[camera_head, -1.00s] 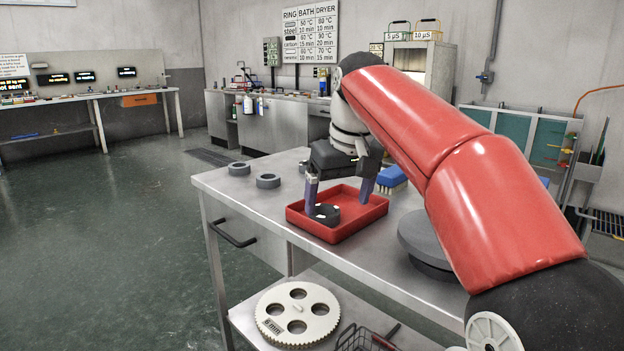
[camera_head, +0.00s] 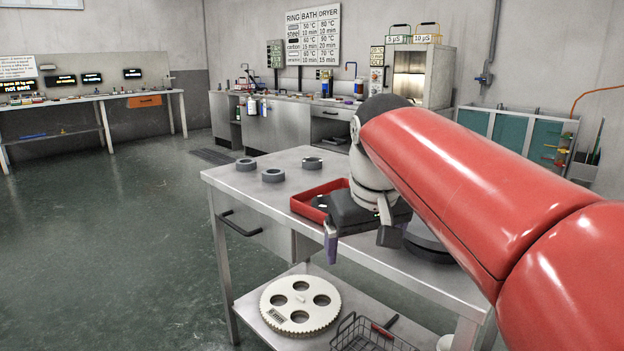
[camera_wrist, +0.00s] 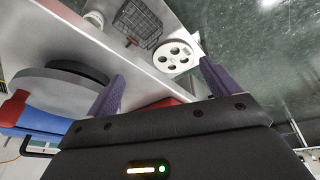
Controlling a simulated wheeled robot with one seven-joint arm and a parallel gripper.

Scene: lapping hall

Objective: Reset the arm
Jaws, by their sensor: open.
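My gripper (camera_head: 360,246) is open and empty, tilted, in front of the red tray near the workbench's front edge. Its two purple fingers are spread wide; they also show in the wrist view (camera_wrist: 162,74) with nothing between them but the view of the lower shelf. My red arm reaches in from the right of the head view. The red tray (camera_head: 299,206) lies on the steel bench (camera_head: 230,182), partly hidden by the gripper. A dark ring (camera_head: 320,202) lies in the tray, partly covered.
Three dark rings (camera_head: 273,175) lie on the bench, left of and behind the tray. A grey disc (camera_head: 428,246) sits right, partly hidden by my arm. A white toothed plate (camera_head: 300,305) and wire basket (camera_head: 360,335) are on the lower shelf. The floor at left is clear.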

